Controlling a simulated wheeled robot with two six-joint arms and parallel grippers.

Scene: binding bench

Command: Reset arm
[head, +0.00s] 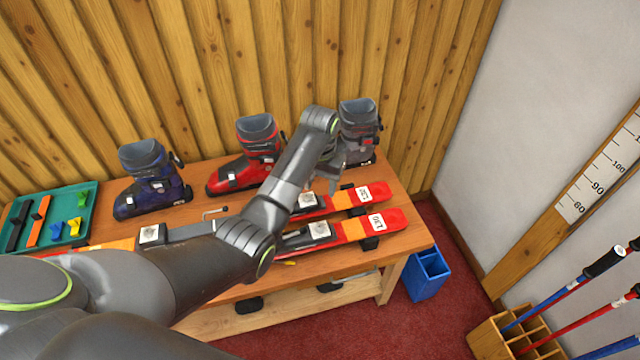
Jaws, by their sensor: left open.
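My left arm reaches from the lower left across the wooden bench (408,238). My left gripper (328,178) hangs above the bench's back right part, in front of the grey boot, and is open with nothing seen between its fingers. The arm's wrist partly hides it. My right gripper is not in view.
A blue boot (150,184), a red boot (246,160) and a grey boot (360,128) stand along the back. Orange-red skis (376,221) lie beneath my arm, partly hidden. A green tray (84,200) holds small parts. A blue bin (428,277) and a pole rack (488,340) stand right.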

